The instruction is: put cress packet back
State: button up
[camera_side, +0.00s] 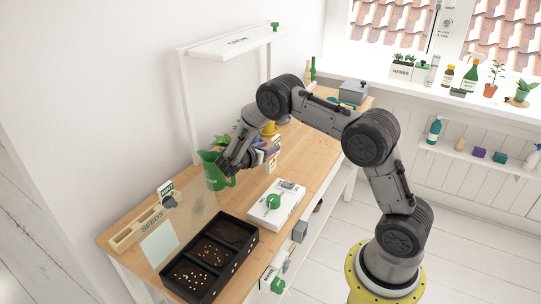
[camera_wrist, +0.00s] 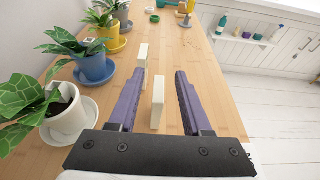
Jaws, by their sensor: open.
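My gripper (camera_wrist: 167,72) has its two purple fingers apart, low over the desk and pointing along it. In the wrist view a thin cream packet (camera_wrist: 158,104) stands upright, edge-on, between the fingers, nearer the left one, with gaps beside it. A second cream packet (camera_wrist: 143,53) stands farther out, by the left fingertip. In the side view the fingers (camera_side: 268,144) partly hide the packets, and one packet (camera_side: 272,161) shows beneath them. I cannot read which is cress. The wooden SEEDS box (camera_side: 138,232) at the desk's near left holds a labelled packet (camera_side: 166,187) at its far end.
A green watering can (camera_side: 216,172) stands close to my wrist. A white box (camera_side: 276,205) and black seed tray (camera_side: 212,256) lie on the near side. Potted plants (camera_wrist: 93,62) line the wrist view's left. The desk right of the fingers is clear.

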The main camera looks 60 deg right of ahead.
notch_tip(320, 180, up, 3)
jog(key=s+a+r+m+y, duration=0.6)
jog(key=s+a+r+m, duration=0.3)
jog(key=s+r, duration=0.35)
jog(key=s+a+r+m+t+y, duration=0.2)
jog(key=s+a+m+y, duration=0.2)
jog(key=s+a, duration=0.4)
jog(key=s+a+r+m+t+y, duration=0.2)
jog(key=s+a+m+t+y, duration=0.1)
jog(key=s+a, duration=0.5)
jog(key=shift+a+r+m+t+y, duration=0.15)
jog(key=shift+a+m+t+y, duration=0.15)
jog(key=shift+a+m+y, duration=0.65)
